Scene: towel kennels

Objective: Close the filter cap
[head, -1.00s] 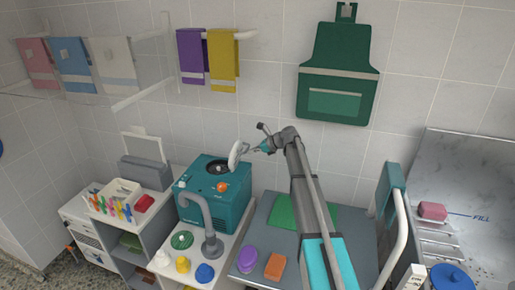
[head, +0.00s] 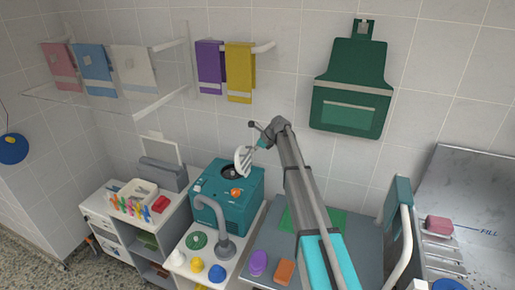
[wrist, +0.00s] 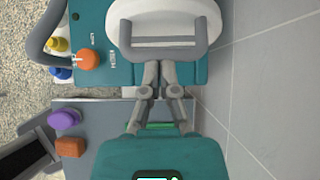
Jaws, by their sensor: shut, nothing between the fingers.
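The filter cap is a white disc (head: 243,160) with a grey handle. It stands tilted up at the right of the dark round opening (head: 230,173) on top of the teal machine (head: 225,208). In the wrist view the cap (wrist: 166,14) fills the top middle, with its grey handle bar facing me. My gripper (head: 255,150) is behind the cap on its right side. Its fingers (wrist: 159,68) are shut and empty, just below the handle in the wrist view; I cannot tell whether they touch the cap.
A purple oval (head: 258,263) and an orange block (head: 285,272) lie on the grey surface at right. The tiled wall stands close behind.

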